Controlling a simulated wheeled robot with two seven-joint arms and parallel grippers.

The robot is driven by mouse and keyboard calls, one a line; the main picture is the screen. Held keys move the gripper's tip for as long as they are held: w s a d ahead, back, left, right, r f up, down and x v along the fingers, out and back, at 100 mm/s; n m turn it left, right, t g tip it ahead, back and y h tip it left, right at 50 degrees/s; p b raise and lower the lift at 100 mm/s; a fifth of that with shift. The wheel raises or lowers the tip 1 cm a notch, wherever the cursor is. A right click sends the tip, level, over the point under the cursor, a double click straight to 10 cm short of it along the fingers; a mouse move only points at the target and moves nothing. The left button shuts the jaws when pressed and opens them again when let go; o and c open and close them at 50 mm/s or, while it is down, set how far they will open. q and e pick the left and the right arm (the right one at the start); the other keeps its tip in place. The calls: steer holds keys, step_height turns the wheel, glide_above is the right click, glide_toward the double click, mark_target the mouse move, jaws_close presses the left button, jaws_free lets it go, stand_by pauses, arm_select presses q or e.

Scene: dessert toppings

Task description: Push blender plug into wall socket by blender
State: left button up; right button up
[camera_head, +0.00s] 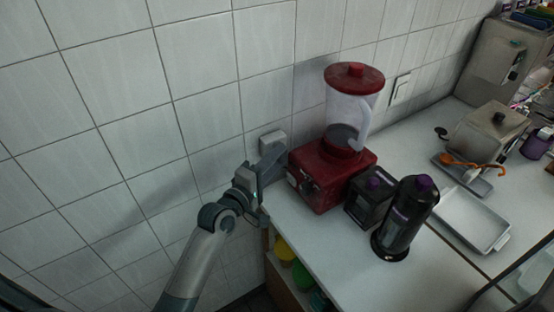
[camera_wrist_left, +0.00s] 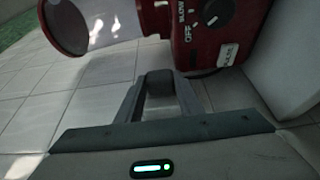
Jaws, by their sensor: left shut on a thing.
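The red blender (camera_head: 331,178) stands on the counter against the tiled wall, with a clear jug and red lid. In the left wrist view its red base (camera_wrist_left: 207,45) with dial and OFF marking shows at the upper right. A pale wall socket box (camera_head: 272,138) is on the tiles just left of the blender. My left gripper (camera_head: 268,160) is at this box, left of the blender base. In the left wrist view the gripper (camera_wrist_left: 158,100) is shut on a dark grey piece, apparently the plug (camera_wrist_left: 158,80). The plug-socket contact is hidden.
Black bottle (camera_head: 406,220) and dark container (camera_head: 370,196) stand in front of the blender. A white tray (camera_head: 473,222) and metal box (camera_head: 489,130) are further right. A switch plate (camera_head: 401,88) is on the wall. Colored bowls (camera_head: 284,250) sit below the counter edge.

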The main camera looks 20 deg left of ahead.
steer(key=shift+a, duration=0.25)
arm_select(q)
steer(key=shift+w+a, duration=0.15)
steer(key=shift+a, duration=0.05)
stand_by(0.3)
steer(key=o, duration=1.2)
arm_select(e)
steer(key=shift+d, duration=0.2)
arm_select(q)
steer(key=b+v, duration=0.4)
steer(key=v, duration=1.3)
steer(key=shift+a+b, duration=0.2)
steer(key=shift+b, duration=0.1)
arm_select(e)
step_height(320, 180, down, 5)
steer(key=shift+a+r, duration=0.15)
